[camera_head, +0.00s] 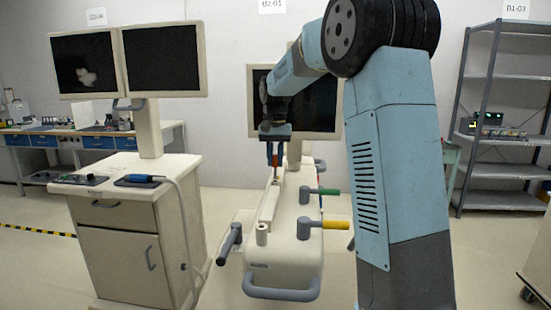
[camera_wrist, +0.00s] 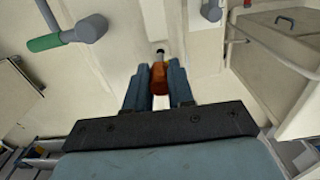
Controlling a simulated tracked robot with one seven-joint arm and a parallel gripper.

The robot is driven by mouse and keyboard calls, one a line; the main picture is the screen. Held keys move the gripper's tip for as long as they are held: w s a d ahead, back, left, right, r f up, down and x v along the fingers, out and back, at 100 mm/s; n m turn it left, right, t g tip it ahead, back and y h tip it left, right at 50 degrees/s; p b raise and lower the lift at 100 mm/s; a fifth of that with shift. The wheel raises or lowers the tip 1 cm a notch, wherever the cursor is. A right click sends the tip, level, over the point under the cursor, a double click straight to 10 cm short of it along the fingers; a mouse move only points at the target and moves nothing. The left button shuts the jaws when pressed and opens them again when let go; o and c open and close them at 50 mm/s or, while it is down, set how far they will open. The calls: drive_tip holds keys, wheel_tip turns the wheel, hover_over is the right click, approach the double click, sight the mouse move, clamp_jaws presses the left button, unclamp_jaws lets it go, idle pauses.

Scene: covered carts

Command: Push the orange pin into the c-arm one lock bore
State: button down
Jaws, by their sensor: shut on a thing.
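My gripper (camera_head: 273,157) is above the white c-arm cart (camera_head: 272,275), fingers pointing down. In the wrist view my gripper (camera_wrist: 157,72) is shut on the orange pin (camera_wrist: 159,78), which sits between the two blue-grey fingers. The pin (camera_head: 275,160) shows only as a small orange patch in the head view. A dark round end with a pale rim (camera_wrist: 160,52) shows just beyond the pin in the wrist view. I cannot tell whether it is the pin's tip or the bore, nor whether the pin has entered it.
The cart carries a green-gripped handle (camera_head: 324,191), a yellow-gripped handle (camera_head: 328,225) and a dark handle (camera_head: 230,243). A monitor cart (camera_head: 115,225) stands to the left. A grey shelf rack (camera_head: 500,170) stands at the right. Floor shows between the carts.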

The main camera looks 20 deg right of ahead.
sight(275, 167)
drive_tip(key=shift+f, duration=2.4)
drive_tip(key=c, duration=0.9)
unclamp_jaws()
wheel_tip(275, 167, up, 14)
drive_tip(key=shift+f, duration=0.1)
